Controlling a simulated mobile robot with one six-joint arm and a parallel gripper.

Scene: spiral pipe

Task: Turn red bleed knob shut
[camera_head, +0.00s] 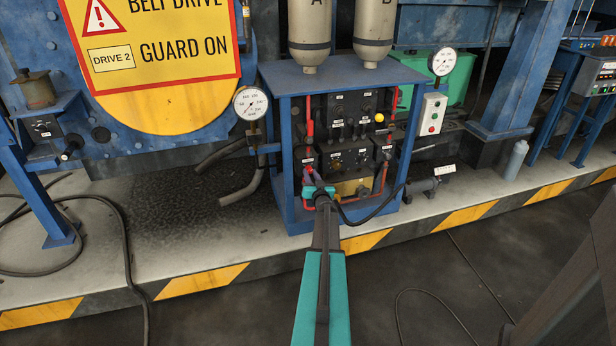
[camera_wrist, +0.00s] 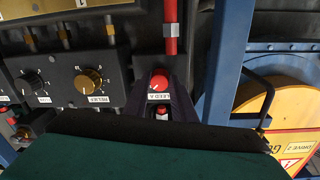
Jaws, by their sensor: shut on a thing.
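The red bleed knob (camera_wrist: 158,82) shows in the wrist view, a small round knob with a white pointer mark, on a dark panel. A white label partly reading "LEED A" (camera_wrist: 160,97) is beside it. My gripper (camera_head: 311,178) reaches the lower left of the blue-framed panel in the head view. Its dark purple fingers lie on either side of the knob in the wrist view, and it is shut on the knob. The contact itself is partly hidden, and my gripper's body covers the lower wrist view.
A red pipe (camera_wrist: 171,28) runs close to the knob. A brass relief knob (camera_wrist: 89,82) and a black knob (camera_wrist: 31,82) are on the same panel. Blue frame posts (camera_head: 285,165) stand at the sides. A gauge (camera_head: 250,103) stands at the left.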

